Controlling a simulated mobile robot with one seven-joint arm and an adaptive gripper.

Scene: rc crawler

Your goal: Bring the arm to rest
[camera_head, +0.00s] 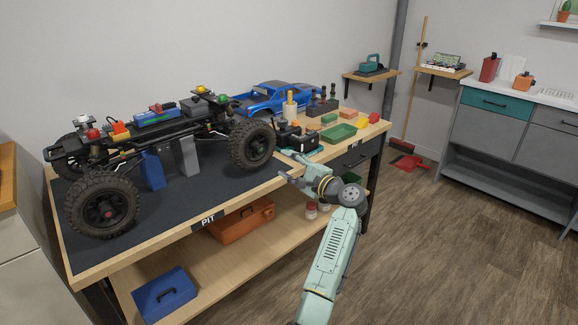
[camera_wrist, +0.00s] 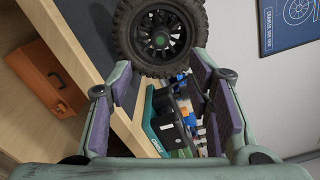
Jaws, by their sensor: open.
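My pale green arm reaches up from the bottom of the head view to the front edge of the workbench (camera_head: 170,238). My gripper (camera_head: 287,167) is at the bench's front edge, to the right of the crawler's near right wheel (camera_head: 252,145). In the wrist view my gripper (camera_wrist: 165,95) has its two purple-padded fingers wide apart with nothing held between them. Beyond the fingers show the wheel (camera_wrist: 160,36) and a black device on a teal base (camera_wrist: 168,125). The RC crawler (camera_head: 150,130) stands raised on the dark mat.
A blue car body (camera_head: 275,97), a green tray (camera_head: 339,132) and tool holder (camera_head: 322,107) crowd the bench's right part. An orange toolbox (camera_head: 240,220) and a blue case (camera_head: 165,293) lie on the shelf below. The wooden floor (camera_head: 440,240) to the right is clear.

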